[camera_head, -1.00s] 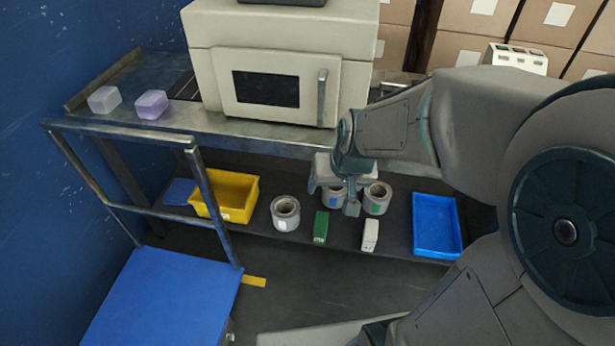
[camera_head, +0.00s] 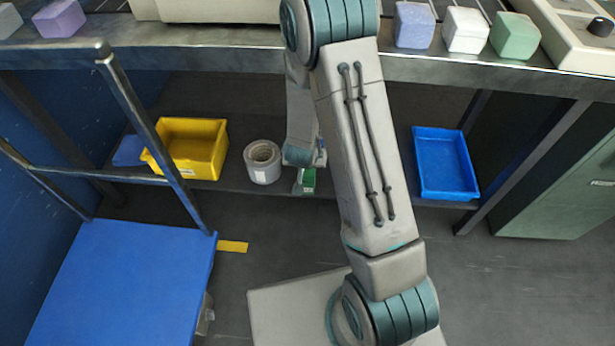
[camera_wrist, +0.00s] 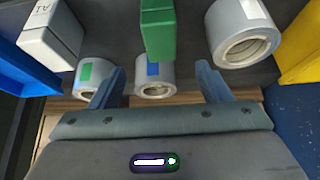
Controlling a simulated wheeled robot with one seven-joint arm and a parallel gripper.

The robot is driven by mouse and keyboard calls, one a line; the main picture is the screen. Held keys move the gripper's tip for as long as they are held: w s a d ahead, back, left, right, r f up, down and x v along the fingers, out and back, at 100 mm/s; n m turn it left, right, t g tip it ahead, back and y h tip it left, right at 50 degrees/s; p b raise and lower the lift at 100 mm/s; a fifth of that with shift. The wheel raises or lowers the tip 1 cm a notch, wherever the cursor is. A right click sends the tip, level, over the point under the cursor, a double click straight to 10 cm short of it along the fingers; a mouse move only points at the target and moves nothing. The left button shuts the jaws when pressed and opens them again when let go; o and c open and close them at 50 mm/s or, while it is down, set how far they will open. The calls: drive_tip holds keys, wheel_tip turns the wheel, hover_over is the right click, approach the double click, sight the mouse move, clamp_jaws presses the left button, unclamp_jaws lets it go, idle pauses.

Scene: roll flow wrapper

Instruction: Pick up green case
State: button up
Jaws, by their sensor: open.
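The green case (camera_head: 308,180) is on the lower shelf, mostly hidden behind my arm in the head view. In the wrist view the green case (camera_wrist: 159,28) appears upright in the picture at top centre, in line with the gap between my fingers. My gripper (camera_wrist: 160,68) is open and empty, with one finger to each side of that gap. The case's near end shows at about fingertip level in the picture; I cannot tell the distance between them. In the head view my gripper is largely hidden by my arm.
A white case (camera_wrist: 50,32) and a white-labelled roll (camera_wrist: 242,32) flank the green case. Rolls with green (camera_wrist: 88,78) and blue (camera_wrist: 154,78) labels sit close by. A yellow bin (camera_head: 190,148) and blue tray (camera_head: 444,165) share the shelf. A pale green block (camera_head: 515,36) stands on the upper table.

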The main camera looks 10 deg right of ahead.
sight(307, 171)
drive_tip(key=b+x, duration=0.2)
drive_tip(key=x, duration=0.5)
drive_tip(key=shift+a+f+b, duration=0.1)
drive_tip(key=shift+f+b, duration=0.25)
drive_tip(key=shift+b+x, duration=1.6)
drive_tip(key=shift+x, duration=1.3)
drive_tip(key=shift+r, duration=0.15)
drive_tip(key=shift+c, duration=0.3)
drive_tip(key=c, duration=1.1)
drive_tip(key=shift+r, duration=0.1)
